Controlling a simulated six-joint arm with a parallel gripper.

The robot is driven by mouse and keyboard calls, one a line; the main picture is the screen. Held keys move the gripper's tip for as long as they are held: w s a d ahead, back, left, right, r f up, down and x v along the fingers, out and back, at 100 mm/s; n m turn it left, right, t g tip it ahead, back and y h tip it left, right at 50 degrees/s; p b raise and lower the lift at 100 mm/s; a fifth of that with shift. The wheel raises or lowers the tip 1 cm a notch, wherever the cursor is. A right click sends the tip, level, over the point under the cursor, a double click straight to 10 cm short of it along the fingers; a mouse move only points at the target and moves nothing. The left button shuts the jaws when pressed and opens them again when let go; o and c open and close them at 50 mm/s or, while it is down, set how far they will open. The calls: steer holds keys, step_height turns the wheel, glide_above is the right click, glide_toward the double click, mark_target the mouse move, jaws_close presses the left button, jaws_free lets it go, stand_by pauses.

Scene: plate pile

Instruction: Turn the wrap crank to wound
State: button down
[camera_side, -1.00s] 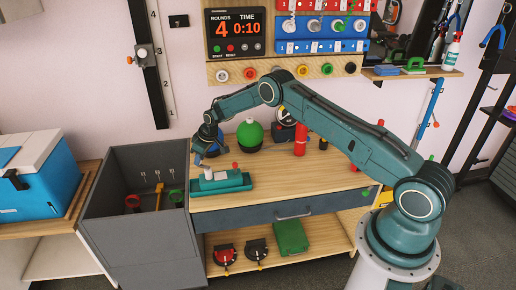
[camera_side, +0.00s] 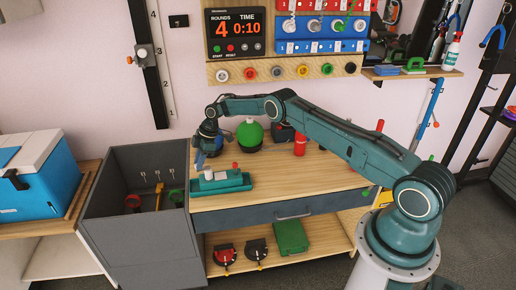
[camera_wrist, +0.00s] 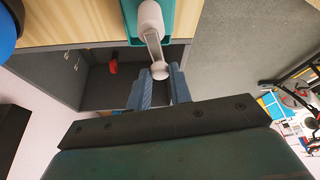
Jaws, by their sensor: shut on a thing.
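The wrap crank is a teal block (camera_side: 232,185) on the left front of the wooden bench, with a white drum (camera_side: 208,174) and a red knob on top. In the wrist view its white drum (camera_wrist: 152,18) carries a pale crank arm (camera_wrist: 154,46) that ends in a round white knob (camera_wrist: 160,70). My gripper (camera_wrist: 159,78) has its blue fingers on either side of this knob and is shut on it. In the side view my gripper (camera_side: 199,160) is at the bench's left edge, beside the drum; the knob is hidden there.
A deep grey bin (camera_side: 110,210) stands just left of the bench. A green ball-shaped thing (camera_side: 250,132) and a red cylinder (camera_side: 300,147) stand further back on the bench. The bench's right front is clear.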

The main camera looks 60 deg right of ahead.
steer(key=shift+s+n+g, duration=0.2)
steer(key=shift+n+g, duration=0.1)
steer(key=shift+n, duration=0.3)
stand_by(0.3)
steer(key=c, duration=1.3)
jaws_free()
steer(key=shift+o, duration=0.2)
steer(key=shift+r, duration=0.15)
steer(key=v, duration=1.3)
steer(key=shift+r, duration=0.2)
steer(key=shift+d, duration=0.15)
